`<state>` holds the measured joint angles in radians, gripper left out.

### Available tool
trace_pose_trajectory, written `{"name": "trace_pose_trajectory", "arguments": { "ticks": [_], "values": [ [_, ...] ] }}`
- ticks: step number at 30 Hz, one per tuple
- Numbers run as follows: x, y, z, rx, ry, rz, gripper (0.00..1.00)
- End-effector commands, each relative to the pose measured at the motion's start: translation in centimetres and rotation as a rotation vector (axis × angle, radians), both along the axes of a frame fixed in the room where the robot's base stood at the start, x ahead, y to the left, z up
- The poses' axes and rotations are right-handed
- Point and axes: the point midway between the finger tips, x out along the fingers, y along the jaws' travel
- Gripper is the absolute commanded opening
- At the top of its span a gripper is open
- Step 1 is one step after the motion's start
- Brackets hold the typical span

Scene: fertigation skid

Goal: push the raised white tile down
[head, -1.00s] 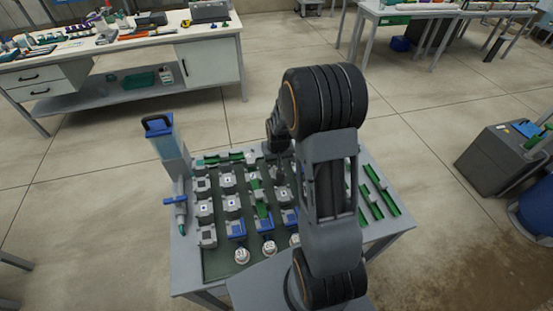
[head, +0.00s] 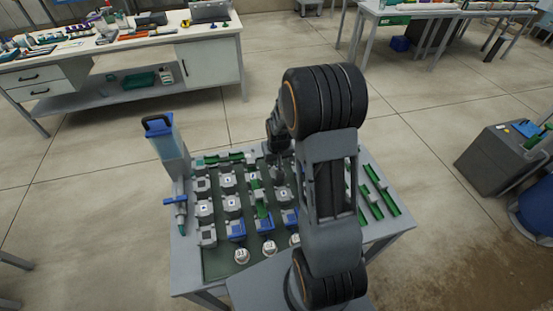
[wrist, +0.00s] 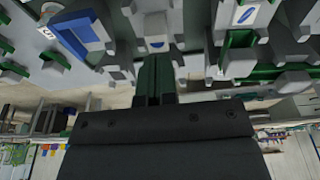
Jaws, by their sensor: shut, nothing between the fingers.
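A board (head: 218,265) on a grey stand carries rows of grey modules with small white tiles, such as a tile (head: 232,202) near the middle. I cannot tell in the head view which tile is raised. My gripper (head: 279,178) reaches down over the middle-right rows, partly hidden by my arm. In the wrist view its closed fingers (wrist: 155,66) point at a pale block with a white tile (wrist: 156,43) bearing a blue mark. Whether they touch is unclear. Another white tile with a blue oval (wrist: 244,15) shows at the upper right.
Blue modules (head: 236,229) and round white fittings (head: 242,256) line the near rows. A tall clear container with a blue top (head: 168,145) stands at the board's left. Green strips (head: 378,195) lie at the right. Benches stand farther back.

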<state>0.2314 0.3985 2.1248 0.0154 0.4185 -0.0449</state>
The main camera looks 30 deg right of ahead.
Motion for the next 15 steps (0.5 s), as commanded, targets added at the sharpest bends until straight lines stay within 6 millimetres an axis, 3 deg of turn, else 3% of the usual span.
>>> {"name": "trace_pose_trajectory", "arguments": {
  "ticks": [15],
  "values": [
    [-0.01, 0.0, -0.42, 0.0, 0.0, 0.0, 0.0]
  ]
}}
